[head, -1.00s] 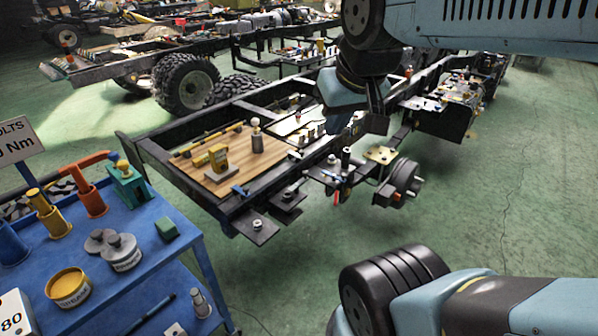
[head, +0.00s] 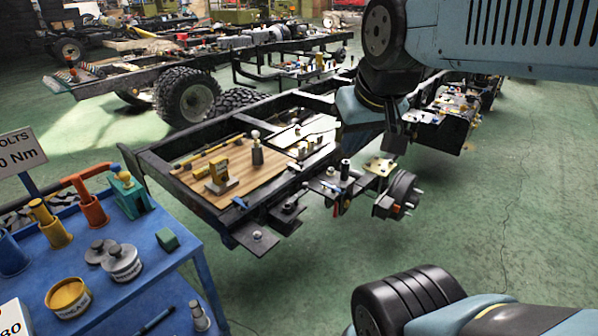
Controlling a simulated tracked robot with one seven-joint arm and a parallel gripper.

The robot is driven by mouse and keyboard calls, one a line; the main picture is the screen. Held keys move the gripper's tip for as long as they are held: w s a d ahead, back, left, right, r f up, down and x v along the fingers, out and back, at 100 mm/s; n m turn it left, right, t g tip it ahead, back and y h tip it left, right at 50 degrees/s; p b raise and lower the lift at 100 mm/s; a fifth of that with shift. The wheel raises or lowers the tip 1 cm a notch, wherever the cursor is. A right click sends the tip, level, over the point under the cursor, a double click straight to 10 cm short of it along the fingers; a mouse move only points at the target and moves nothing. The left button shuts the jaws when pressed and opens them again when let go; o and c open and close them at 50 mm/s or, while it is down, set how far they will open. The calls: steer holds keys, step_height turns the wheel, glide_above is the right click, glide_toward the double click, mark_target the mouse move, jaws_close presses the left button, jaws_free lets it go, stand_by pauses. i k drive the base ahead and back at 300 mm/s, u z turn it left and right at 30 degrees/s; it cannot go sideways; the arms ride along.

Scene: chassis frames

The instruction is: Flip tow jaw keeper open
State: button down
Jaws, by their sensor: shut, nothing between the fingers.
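A small yellow upright piece with an opening (head: 217,168), which looks like the tow jaw, stands on a grey block (head: 222,186) on a wooden board (head: 240,183) laid in the near chassis frame. Its keeper is too small to make out. My arm comes in from the upper right and bends down over the frame's right side. My gripper (head: 396,140) is the dark end of it, small and partly hidden by the arm. It is shut and empty, well to the right of the yellow piece and apart from it.
A blue trolley (head: 115,255) with cans, weights and coloured fittings stands at the lower left. A dark post with a pale knob (head: 257,155) and a yellow bar (head: 205,152) are near the yellow piece. A wheel hub (head: 404,190) juts out right. Green floor is clear at right.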

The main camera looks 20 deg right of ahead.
mark_target(305, 185)
steer(key=z, duration=0.15)
steer(key=i, duration=1)
steer(key=u, duration=0.05)
